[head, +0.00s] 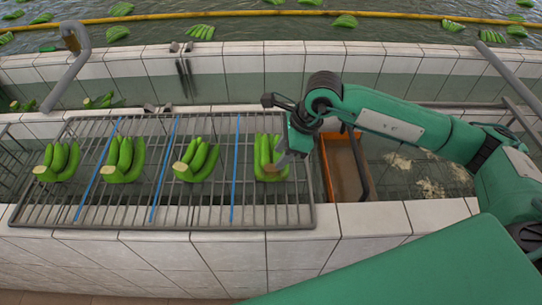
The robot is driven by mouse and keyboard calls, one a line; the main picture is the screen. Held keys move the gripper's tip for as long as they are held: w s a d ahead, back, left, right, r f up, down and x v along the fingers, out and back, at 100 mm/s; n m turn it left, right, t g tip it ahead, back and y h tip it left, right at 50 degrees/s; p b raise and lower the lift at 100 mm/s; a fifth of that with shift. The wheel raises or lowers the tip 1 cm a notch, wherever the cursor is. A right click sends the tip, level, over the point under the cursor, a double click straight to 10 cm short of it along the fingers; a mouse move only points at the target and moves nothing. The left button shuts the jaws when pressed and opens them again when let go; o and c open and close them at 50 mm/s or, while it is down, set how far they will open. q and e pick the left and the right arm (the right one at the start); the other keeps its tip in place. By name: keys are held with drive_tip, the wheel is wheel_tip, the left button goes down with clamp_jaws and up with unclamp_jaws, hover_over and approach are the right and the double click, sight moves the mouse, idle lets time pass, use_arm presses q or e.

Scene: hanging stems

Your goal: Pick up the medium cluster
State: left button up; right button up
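Several green banana clusters sit apart in a row on a metal rack (175,216). They are the far left cluster (60,163), the second cluster (124,161), the third cluster (200,160) and the rightmost cluster (266,160). I cannot tell for sure which one is the medium cluster; their sizes look close. My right gripper (286,143) is right at the rightmost cluster, over its right side, and partly covers it. Its fingers are small and partly hidden, so I cannot tell whether they touch or hold it. My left gripper is not in view.
Blue strips (165,170) divide the rack into lanes. An orange-brown bin (343,168) stands right of the rack under my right arm. A tiled wall (240,60) and a grey bent pipe (68,70) lie behind. Beyond is water with floating clusters (201,32) and a yellow pole (230,13).

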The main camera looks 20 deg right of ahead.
sight(271, 167)
drive_tip(key=shift+s+a+f+p, duration=0.1)
drive_tip(key=shift+a+f+p, duration=0.15)
drive_tip(key=shift+f+p, duration=0.35)
drive_tip(key=p+x, duration=0.2)
drive_tip(key=x, duration=0.1)
drive_tip(key=shift+r, duration=0.1)
drive_tip(key=shift+a+f, duration=0.2)
drive_tip(key=shift+f, duration=0.3)
drive_tip(key=c, duration=0.7)
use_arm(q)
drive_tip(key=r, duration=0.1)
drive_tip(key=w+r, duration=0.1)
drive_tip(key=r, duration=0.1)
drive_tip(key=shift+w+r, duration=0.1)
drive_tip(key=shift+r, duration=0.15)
use_arm(e)
drive_tip(key=shift+r, duration=0.1)
clamp_jaws()
